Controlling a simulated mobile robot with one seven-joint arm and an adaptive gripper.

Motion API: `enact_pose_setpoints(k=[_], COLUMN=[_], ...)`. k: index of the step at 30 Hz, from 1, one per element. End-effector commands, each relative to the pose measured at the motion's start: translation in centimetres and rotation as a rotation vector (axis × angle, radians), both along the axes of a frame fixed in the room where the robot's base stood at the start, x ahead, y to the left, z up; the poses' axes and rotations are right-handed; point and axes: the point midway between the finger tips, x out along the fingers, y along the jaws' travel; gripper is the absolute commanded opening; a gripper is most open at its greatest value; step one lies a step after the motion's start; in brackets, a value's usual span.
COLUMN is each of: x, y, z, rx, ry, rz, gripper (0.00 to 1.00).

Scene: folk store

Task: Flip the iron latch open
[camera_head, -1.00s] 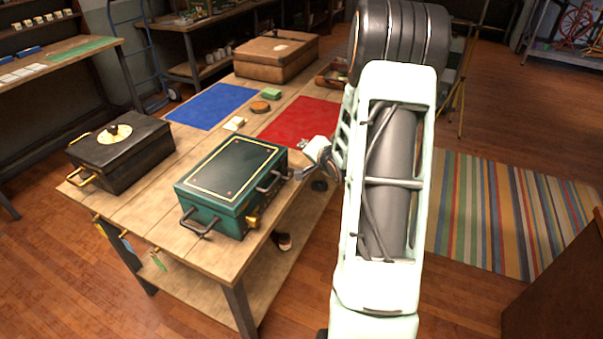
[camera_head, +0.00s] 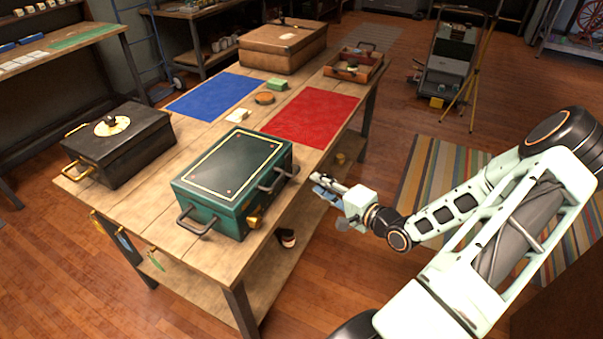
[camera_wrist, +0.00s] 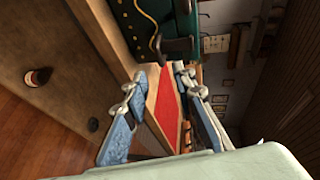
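A dark green box (camera_head: 225,190) with gold trim and a closed lid stands on the wooden table (camera_head: 195,262). A dark metal fitting (camera_head: 278,180) is on its side facing my gripper, a brass one (camera_head: 254,222) near its front corner. I cannot tell which part is the iron latch. A dark loop handle (camera_head: 195,222) is on the front-left side. My gripper (camera_head: 318,186) is right of the box, off the table's edge, apart from it. In the wrist view my gripper (camera_wrist: 161,76) has its fingers spread and empty; the green box (camera_wrist: 142,18) and a dark fitting (camera_wrist: 176,46) lie beyond.
A black box (camera_head: 118,150) with brass handles stands at left. Blue (camera_head: 213,98) and red (camera_head: 312,116) mats lie behind the green box. A brown case (camera_head: 285,47) and an open wooden tray (camera_head: 354,65) are at the back. Floor right of the table is clear near my gripper.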

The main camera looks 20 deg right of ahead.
Motion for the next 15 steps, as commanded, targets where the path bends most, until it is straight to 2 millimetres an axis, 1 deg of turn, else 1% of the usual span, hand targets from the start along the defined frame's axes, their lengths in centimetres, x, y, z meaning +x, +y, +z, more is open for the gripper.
enact_pose_setpoints(k=[9, 15], x=[5.7, 8.2], y=[1.6, 2.2], z=[-1.2, -1.8], rx=[-0.002, -0.002], ry=[0.0, 0.001], rz=[0.002, 0.001], gripper=[0.25, 0.25])
